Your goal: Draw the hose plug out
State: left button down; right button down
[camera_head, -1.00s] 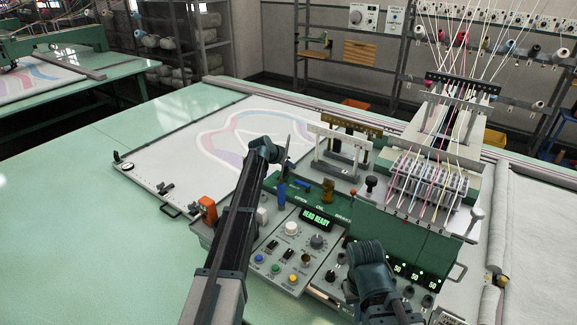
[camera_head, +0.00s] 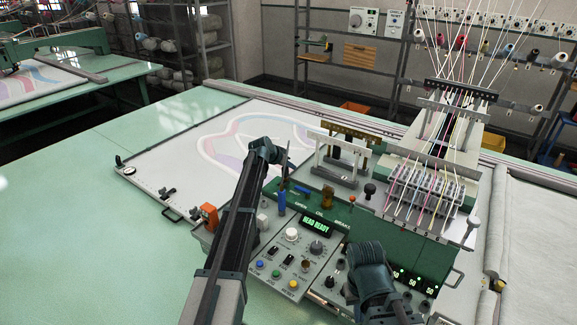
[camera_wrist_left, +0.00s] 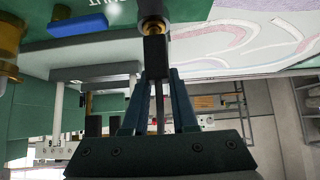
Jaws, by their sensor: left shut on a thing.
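My left gripper (camera_head: 281,203) reaches down at the back left of the green machine head. In the left wrist view its two blue-grey fingers (camera_wrist_left: 157,105) are shut on the black hose plug (camera_wrist_left: 155,57). The plug's far end meets a round brass fitting (camera_wrist_left: 152,27) on the green panel. I cannot tell how deep it sits. In the head view my arm and fingers hide the plug. My right gripper (camera_head: 368,268) is over the front of the control panel; its fingertips are hidden.
The control panel (camera_head: 265,281) has knobs, buttons and a lit green display (camera_head: 316,224). A white frame (camera_head: 342,160) stands behind it. Threaded needle bars (camera_head: 428,195) rise to the right. A blue bar (camera_wrist_left: 77,26) lies near the plug. The green table at left is clear.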

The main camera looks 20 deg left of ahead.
pick_arm(q)
jog(key=c, duration=0.6)
grip_release()
jog(key=p+v, duration=0.9)
jog(key=v, duration=0.4)
jog(key=shift+s+a+r+p, duration=0.1)
jog(key=shift+s+r+p, duration=0.1)
jog(key=shift+s+p, duration=0.15)
jog(key=shift+f, duration=0.1)
